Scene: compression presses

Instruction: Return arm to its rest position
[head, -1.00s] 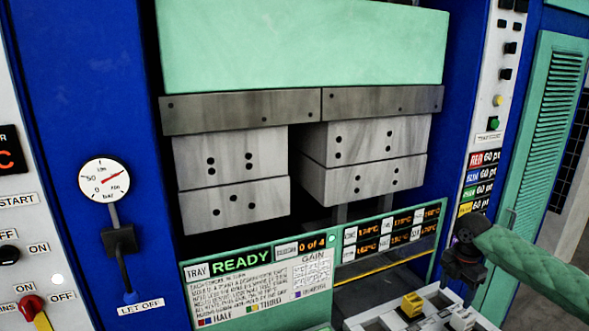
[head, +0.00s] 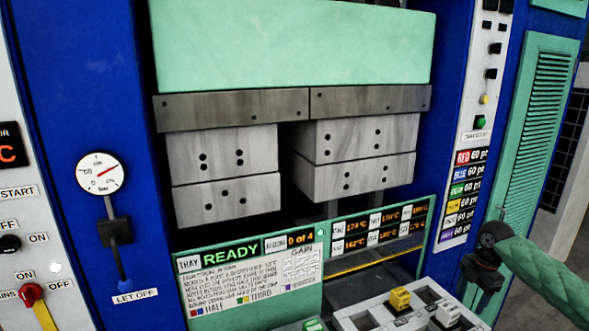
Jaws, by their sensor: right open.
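My right arm, in a green sleeve, comes in from the right edge. Its dark gripper (head: 484,288) hangs at the lower right, in front of the press's blue frame and to the right of the pale tray. It is open, and I see nothing held in it. The fingertips are small and dark. My left gripper is out of view.
The press has pale mould blocks (head: 225,175) under a mint-green head (head: 290,45). A panel (head: 250,275) reads READY. The pale tray (head: 352,322) at the bottom holds a yellow block (head: 400,298). A gauge (head: 101,173) and red-yellow switch (head: 32,294) are at left.

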